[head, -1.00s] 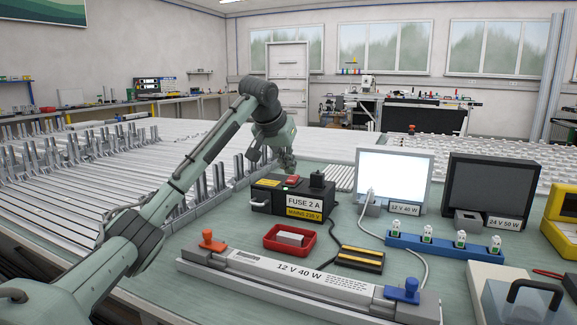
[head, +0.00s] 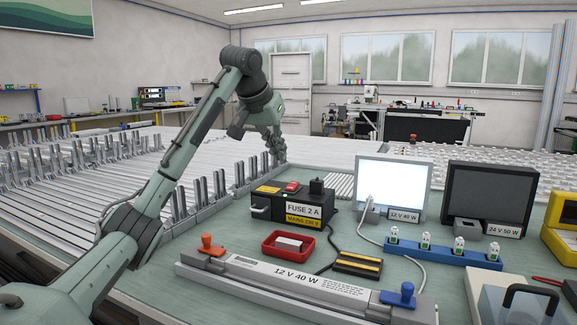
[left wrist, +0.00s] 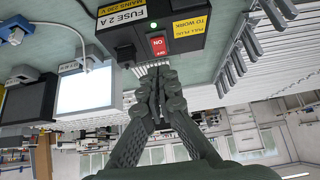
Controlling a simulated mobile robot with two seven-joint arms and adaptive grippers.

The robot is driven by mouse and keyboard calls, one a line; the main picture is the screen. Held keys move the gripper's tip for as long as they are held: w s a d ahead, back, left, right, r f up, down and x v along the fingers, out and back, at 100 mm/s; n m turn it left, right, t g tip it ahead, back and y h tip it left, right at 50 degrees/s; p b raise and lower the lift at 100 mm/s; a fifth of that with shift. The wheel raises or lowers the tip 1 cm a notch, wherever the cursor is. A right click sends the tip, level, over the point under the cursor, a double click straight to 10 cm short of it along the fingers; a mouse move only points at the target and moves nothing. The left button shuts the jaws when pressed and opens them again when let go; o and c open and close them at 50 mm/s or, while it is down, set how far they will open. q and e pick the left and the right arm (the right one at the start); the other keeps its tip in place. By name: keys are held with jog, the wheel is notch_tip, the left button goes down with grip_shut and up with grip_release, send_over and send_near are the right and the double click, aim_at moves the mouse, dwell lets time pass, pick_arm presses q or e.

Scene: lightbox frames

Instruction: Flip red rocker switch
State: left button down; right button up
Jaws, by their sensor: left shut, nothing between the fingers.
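The red rocker switch (head: 292,187) sits on top of the black fuse box (head: 262,206) labelled FUSE 2 A. In the left wrist view the switch (left wrist: 158,45) shows the words ON and OFF, with a green lamp (left wrist: 154,26) glowing beside it. My left gripper (head: 277,154) is behind and above the box in the head view, apart from the switch. In the left wrist view its fingertips (left wrist: 157,72) are together and empty, just below the switch in the picture. My right gripper is in no view.
A lit white panel (head: 393,184) and a dark panel (head: 490,192) stand right of the box. A red tray (head: 268,246) and a long lamp bar (head: 290,283) lie in front. A black plug (head: 316,187) stands on the box. Metal rack posts (head: 220,184) stand to the left.

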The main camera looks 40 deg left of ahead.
pick_arm(q)
jog(key=s+r, duration=0.1)
jog(key=s, duration=0.1)
jog(key=s+d+r, duration=0.1)
jog(key=shift+s+r, duration=0.3)
jog(key=shift+s, duration=0.05)
dwell(0.3)
